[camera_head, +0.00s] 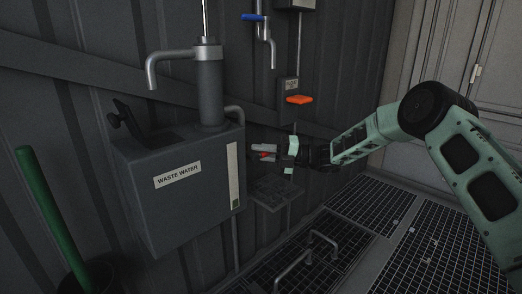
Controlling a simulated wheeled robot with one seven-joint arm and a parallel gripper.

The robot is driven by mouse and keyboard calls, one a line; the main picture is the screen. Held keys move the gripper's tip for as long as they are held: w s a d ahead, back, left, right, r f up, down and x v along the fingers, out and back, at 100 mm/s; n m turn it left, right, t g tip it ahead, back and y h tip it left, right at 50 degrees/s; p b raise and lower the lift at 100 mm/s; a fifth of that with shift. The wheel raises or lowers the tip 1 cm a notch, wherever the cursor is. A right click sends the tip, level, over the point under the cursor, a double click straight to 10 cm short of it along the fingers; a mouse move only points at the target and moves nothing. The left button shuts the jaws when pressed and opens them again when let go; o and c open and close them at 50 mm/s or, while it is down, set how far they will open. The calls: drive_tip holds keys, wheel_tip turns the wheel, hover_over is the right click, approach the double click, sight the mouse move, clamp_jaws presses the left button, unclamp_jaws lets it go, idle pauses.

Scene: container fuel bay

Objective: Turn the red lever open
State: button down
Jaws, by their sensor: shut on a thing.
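The red lever (267,155) shows as a small red piece just right of the grey waste water tank, low on the ribbed wall. My gripper (262,151) reaches in from the right and is shut on it, with grey fingertips beside the red. The fingers cover much of the lever. Its pivot and its exact angle cannot be made out.
The waste water tank (177,190), with a pump spout on top, stands close at the left of my gripper. An orange piece (299,99) and a blue-handled tap (252,17) are above. A dark grated tray (277,192) lies below. Metal handles (308,262) rise from the floor grating.

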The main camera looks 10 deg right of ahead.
drive_tip(key=shift+s+a+r+n+t+h+p, duration=0.45)
drive_tip(key=shift+n+h+p, duration=1.1)
drive_tip(key=shift+p, duration=1.65)
drive_tip(key=shift+s+a+r+n+t+h+p, duration=0.15)
drive_tip(key=shift+a+r+n+h+p, duration=0.45)
drive_tip(key=shift+n+h+p, duration=1.75)
drive_tip(key=shift+s+a+r+n+t+h+p, duration=0.35)
drive_tip(key=shift+h+p, duration=0.95)
drive_tip(key=shift+p, duration=2.7)
drive_tip(key=shift+a+r, duration=0.15)
drive_tip(key=shift+r, duration=0.05)
drive_tip(key=c, duration=1.3)
unclamp_jaws()
drive_tip(key=shift+c, duration=0.2)
drive_tip(key=shift+f, duration=0.1)
